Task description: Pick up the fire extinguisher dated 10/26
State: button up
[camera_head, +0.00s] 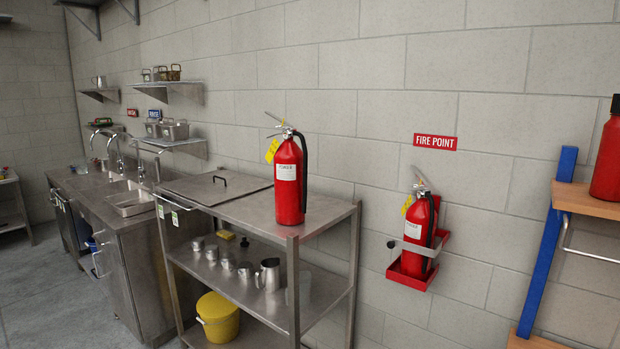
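A red fire extinguisher (289,185) with a black hose, a yellow tag (272,151) and a white label stands upright on top of a steel shelf unit. A second red extinguisher (419,236), also with a yellow tag (407,204), sits in a red wall bracket (410,276) under a FIRE POINT sign (435,142). A third red cylinder (607,160) is cut off by the right edge, on a wooden shelf. The writing on the tags and labels is too small to read, so I cannot tell which is dated 10/26. My gripper is not in view.
The steel shelf unit (240,208) holds metal jugs and a yellow bucket (217,318) below. A steel sink counter (92,200) runs along the left. A blue-post rack (549,245) stands at right. Grey floor is open at the lower left.

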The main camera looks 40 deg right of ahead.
aim_at(289, 163)
jog(key=z, duration=0.8)
jog(key=k, duration=1.3)
jog(key=u, duration=0.2)
jog(key=i, duration=0.6)
jog(key=u, duration=0.9)
jog(key=i, duration=1.15)
jog(key=u, duration=0.25)
